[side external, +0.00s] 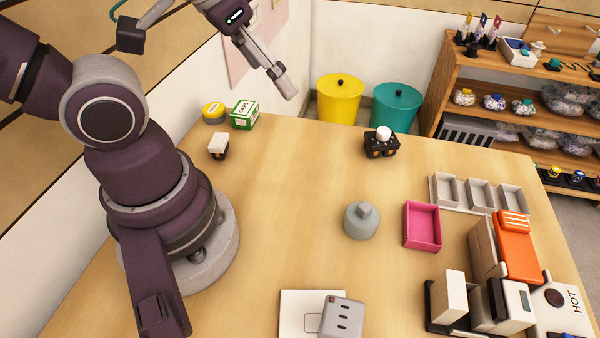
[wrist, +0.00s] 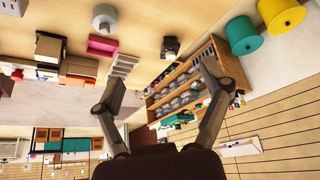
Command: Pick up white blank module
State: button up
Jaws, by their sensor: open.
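A small block with a plain white top and dark base (side external: 218,146) stands on the table near my arm's base; it looks like the white blank module, though I cannot be sure. A black module with orange marks and a round white top (side external: 382,142) stands near the back edge. It also shows in the wrist view (wrist: 170,48). My gripper (wrist: 164,84) is open and empty, its two fingers spread wide. In the side view it is high above the table's back edge, well clear of both modules. The white-topped block is not visible in the wrist view.
A green-and-white box (side external: 244,115) and a yellow round tin (side external: 213,112) stand behind the white-topped block. A grey domed object (side external: 361,222), pink tray (side external: 423,227) and grey slotted box (side external: 342,318) stand farther right or forward. The middle of the table is clear.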

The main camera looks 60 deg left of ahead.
jog(key=shift+c, duration=0.8)
jog(key=n+g, duration=0.6)
jog(key=n, duration=0.5)
send_near(218, 139)
jog(key=shift+w+d+f, duration=0.2)
jog(key=shift+w+f, duration=0.05)
jog(key=shift+w, duration=0.15)
jog(key=f, duration=0.7)
jog(key=s+f, duration=0.1)
jog(key=f, duration=0.2)
jog(key=shift+a+f, duration=0.1)
jog(key=shift+f, duration=0.15)
grip_shut()
